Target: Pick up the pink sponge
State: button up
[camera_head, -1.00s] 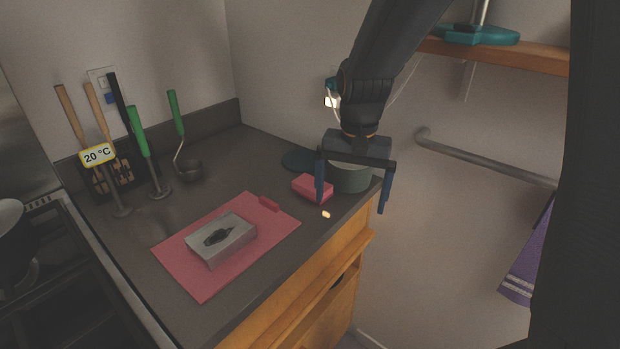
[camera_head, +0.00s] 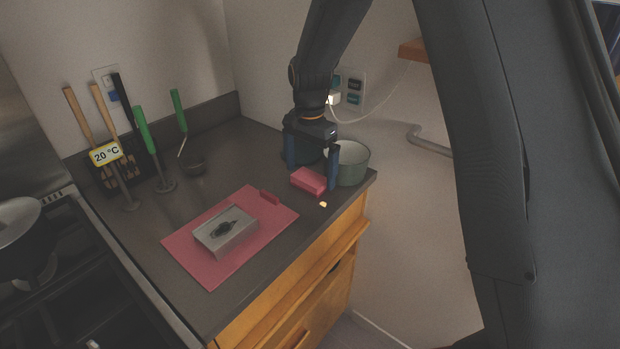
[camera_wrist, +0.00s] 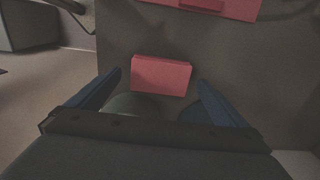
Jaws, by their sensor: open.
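The pink sponge (camera_head: 308,181) lies on the dark counter near its right front corner, just in front of a green pot. In the wrist view the sponge (camera_wrist: 161,75) is a pink block ahead of the fingertips and roughly centred between them. My gripper (camera_head: 312,174) is open, with one blue finger to the left of the sponge and the other to its right in the head view. The gripper is empty. In the wrist view both blue fingers of my gripper (camera_wrist: 160,78) show, spread wider than the sponge. I cannot tell how high the fingertips are above the counter.
The green pot (camera_head: 352,165) stands close behind and right of the sponge. A pink cutting board (camera_head: 190,259) with a grey box (camera_head: 226,232) on it lies to the left. Utensils stand in a black rack (camera_head: 123,176) at the back left.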

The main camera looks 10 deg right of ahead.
aim_at(310, 177)
jog(key=shift+f, duration=1)
jog(key=c, duration=1.1)
notch_tip(310, 177, up, 10)
jog(key=b, duration=0.2)
